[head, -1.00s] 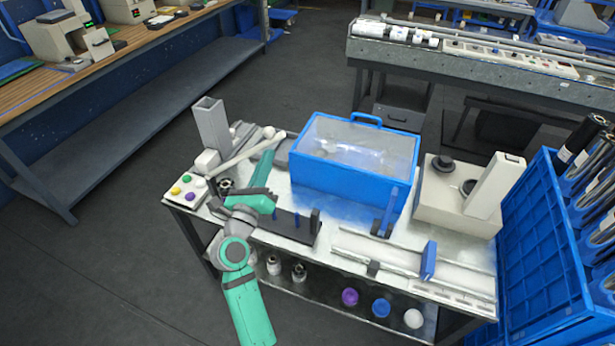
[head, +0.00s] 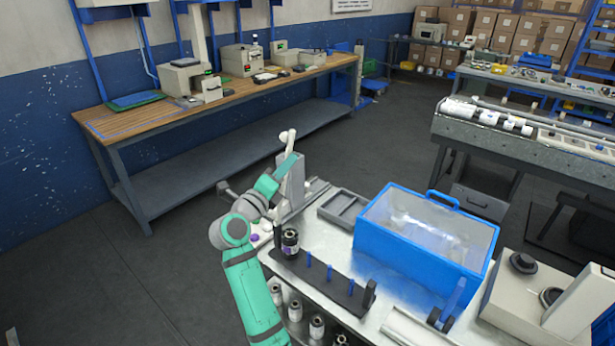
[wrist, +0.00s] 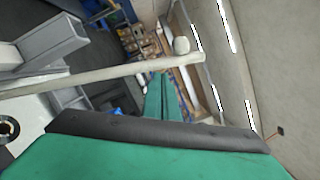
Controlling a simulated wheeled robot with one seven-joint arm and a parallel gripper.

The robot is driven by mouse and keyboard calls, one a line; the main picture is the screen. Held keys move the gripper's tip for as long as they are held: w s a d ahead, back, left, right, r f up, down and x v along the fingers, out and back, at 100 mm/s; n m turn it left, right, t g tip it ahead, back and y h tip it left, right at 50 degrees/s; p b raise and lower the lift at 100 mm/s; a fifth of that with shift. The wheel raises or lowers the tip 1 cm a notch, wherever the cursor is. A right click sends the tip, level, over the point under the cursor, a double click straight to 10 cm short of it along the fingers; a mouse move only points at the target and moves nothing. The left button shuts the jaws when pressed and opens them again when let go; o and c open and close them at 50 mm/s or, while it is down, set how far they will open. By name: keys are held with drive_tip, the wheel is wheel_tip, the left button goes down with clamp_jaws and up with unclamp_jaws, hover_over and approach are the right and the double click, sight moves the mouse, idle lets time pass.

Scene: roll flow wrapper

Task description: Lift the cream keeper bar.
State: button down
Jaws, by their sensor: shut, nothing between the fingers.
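The cream keeper bar (head: 284,146) stands steeply raised at the left end of the cart, its rounded knob uppermost. In the wrist view the long bar (wrist: 100,75) crosses the picture from the left edge to a knobbed end at upper right. My gripper (head: 293,160) is beside the raised bar, with its green fingers together. In the wrist view the shut fingers (wrist: 158,76) reach up to the bar's edge near the knob end. Nothing is held between them. I cannot tell whether they touch the bar. The bar's lower end is partly hidden by my arm in the head view.
A blue box with a clear lid (head: 417,248) stands on the cart, with a grey tray (head: 342,208) beside it. A black rack with blue pegs (head: 320,280) lies in front. A wooden-topped bench (head: 150,112) stands behind, across open floor.

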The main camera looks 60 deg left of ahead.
drive_tip(key=shift+s+a+r, duration=0.15)
drive_tip(key=shift+a, duration=0.35)
drive_tip(key=shift+s+a+r, duration=0.1)
drive_tip(key=shift+s+a, duration=0.05)
drive_tip(key=shift+a, duration=0.3)
drive_tip(key=shift+w, duration=0.2)
